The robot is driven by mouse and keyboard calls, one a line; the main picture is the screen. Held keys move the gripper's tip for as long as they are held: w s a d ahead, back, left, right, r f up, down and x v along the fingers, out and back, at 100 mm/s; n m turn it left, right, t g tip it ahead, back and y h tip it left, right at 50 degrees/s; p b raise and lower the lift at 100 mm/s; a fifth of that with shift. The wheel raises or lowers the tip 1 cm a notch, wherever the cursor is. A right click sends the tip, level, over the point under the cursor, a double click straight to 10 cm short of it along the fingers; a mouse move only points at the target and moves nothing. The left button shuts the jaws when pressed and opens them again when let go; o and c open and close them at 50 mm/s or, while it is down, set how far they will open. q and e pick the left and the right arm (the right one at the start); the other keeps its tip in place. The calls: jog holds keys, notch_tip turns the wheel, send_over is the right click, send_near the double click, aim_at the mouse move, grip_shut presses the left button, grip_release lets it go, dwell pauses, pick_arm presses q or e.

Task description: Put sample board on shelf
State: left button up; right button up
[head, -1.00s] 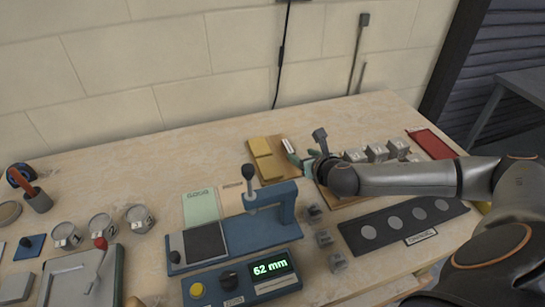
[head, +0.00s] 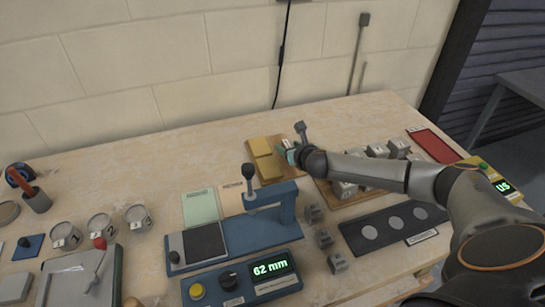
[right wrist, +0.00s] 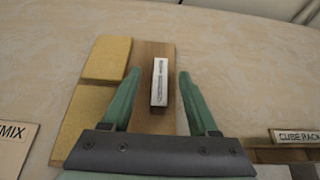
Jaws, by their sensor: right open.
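A brown wooden board with two yellow pads (head: 264,158) lies flat near the back of the bench; it looks like the sample board, though its white label is too small to read. It also shows in the right wrist view (right wrist: 153,122), with the pads on its left part and the label on its bare strip. My right gripper (head: 286,150) is over the right side of the board. In the right wrist view its green fingers (right wrist: 159,80) are open on either side of the label, with nothing held. My left gripper is not in view. I see no clear shelf.
A blue press (head: 240,228) and its 62 mm readout box (head: 240,282) stand in front of the board. Right are a rack with grey cubes (head: 345,188), a dark strip with discs (head: 385,232) and a red tray (head: 430,143). Cans (head: 101,227) stand left.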

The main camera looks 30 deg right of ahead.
jog(key=shift+w+d+f, duration=0.1)
jog(key=shift+w+f, duration=0.15)
jog(key=shift+w, duration=0.2)
grip_shut()
dwell(1.1)
jog(key=shift+r, duration=0.1)
